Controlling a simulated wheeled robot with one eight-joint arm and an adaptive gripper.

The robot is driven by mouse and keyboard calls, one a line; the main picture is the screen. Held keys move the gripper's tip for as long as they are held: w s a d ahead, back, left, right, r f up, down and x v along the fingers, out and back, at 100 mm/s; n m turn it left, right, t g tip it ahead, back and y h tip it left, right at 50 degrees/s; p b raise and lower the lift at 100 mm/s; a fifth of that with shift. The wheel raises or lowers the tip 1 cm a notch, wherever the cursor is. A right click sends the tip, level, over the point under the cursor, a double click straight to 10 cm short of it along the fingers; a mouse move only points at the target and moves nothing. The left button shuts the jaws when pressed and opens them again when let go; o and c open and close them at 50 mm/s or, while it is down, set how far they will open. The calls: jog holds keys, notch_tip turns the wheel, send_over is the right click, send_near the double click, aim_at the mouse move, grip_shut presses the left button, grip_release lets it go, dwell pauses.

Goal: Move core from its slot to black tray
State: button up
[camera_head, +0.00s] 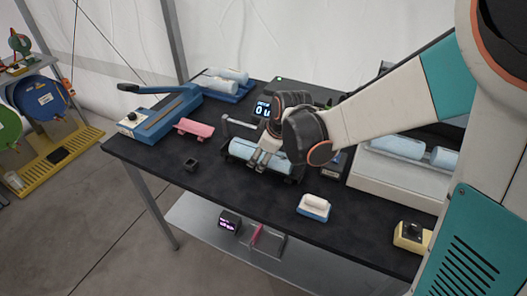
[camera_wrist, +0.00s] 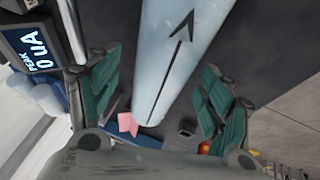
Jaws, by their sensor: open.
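A light-blue core (camera_head: 256,153) lies lengthwise on a black holder (camera_head: 289,179) in the middle of the table, perhaps the black tray. My gripper (camera_head: 265,161) is over the core's right half, pointing down. In the wrist view the core (camera_wrist: 180,55), marked with a black arrow, runs between the two green-padded fingers of my open gripper (camera_wrist: 160,90). Gaps show between the core and both fingers. My gripper hides part of the core and holder. Other light-blue cores lie on a white tray (camera_head: 378,178) at the right and a blue stand (camera_head: 229,96) at the back.
A display box (camera_head: 263,108) stands behind my gripper. A blue lever tool (camera_head: 160,114), a pink block (camera_head: 195,128) and a small black block (camera_head: 190,164) are to the left. A blue-and-white brush-like block (camera_head: 314,207) and a yellow box (camera_head: 411,237) are near the front edge.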

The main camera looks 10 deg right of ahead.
jog(key=v, duration=1.2)
jog(key=shift+s, duration=0.15)
jog(key=shift+d, duration=0.1)
jog(key=s+d+m+t+h, duration=0.1)
jog(key=s+d+m, duration=0.3)
jog(key=s+m, duration=0.2)
jog(key=s+d+r+m+t+h, duration=0.1)
jog(key=s+d+m, duration=0.4)
jog(key=s, duration=0.6)
jog(key=shift+s+m+t, duration=0.15)
jog(key=shift+m+t, duration=0.15)
jog(key=shift+m, duration=0.1)
jog(key=shift+d+r, duration=0.15)
dwell(0.9)
